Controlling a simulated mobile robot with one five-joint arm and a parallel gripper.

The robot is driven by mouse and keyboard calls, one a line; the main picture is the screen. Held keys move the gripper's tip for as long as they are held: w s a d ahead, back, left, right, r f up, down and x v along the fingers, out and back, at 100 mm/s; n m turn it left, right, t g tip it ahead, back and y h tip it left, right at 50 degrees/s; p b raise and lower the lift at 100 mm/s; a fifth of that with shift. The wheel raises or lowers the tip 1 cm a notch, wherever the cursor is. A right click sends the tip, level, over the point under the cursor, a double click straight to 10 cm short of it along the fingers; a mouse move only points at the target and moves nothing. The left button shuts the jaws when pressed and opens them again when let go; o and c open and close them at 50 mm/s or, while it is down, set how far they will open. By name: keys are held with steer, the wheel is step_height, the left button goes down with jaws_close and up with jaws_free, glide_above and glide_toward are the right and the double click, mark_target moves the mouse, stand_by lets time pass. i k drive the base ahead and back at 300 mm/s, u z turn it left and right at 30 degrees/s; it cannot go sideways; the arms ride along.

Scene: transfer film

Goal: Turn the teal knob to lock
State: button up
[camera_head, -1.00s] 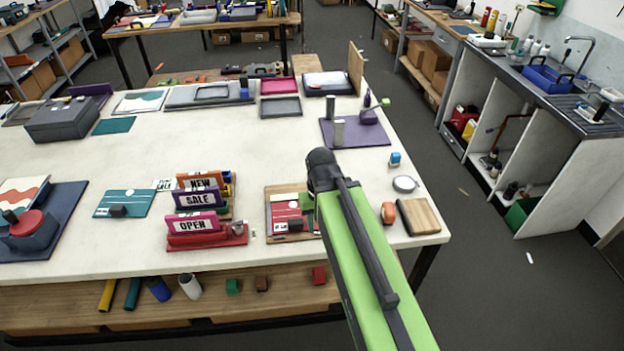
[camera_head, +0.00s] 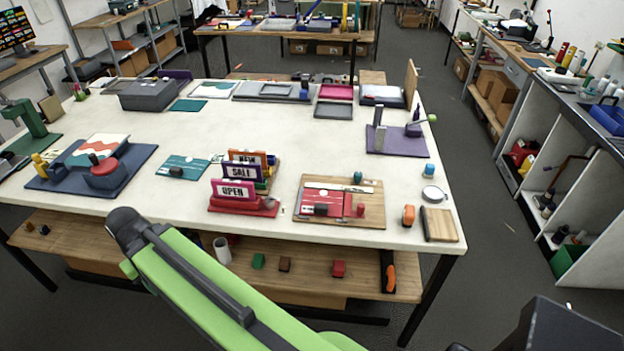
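A small teal knob (camera_head: 358,177) stands at the back edge of a wooden board (camera_head: 372,212), near the front right of the white table. The board also bears a red plate (camera_head: 340,204), a pale bar (camera_head: 338,189), a small black block and a small red knob. My green arm crosses the lower left of the view, in front of the table's front edge. Its black end joint is left of and well apart from the board. My gripper's fingers do not show. The knob's turn position is too small to tell.
Sign holders (camera_head: 234,196) stand left of the board. A purple base (camera_head: 395,140) with posts is behind. Bare table lies between.

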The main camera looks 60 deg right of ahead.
mark_target(358, 176)
steer(key=u, duration=0.3)
steer(key=k, duration=0.85)
steer(key=z, duration=0.7)
steer(key=i, duration=1)
steer(key=u, duration=0.15)
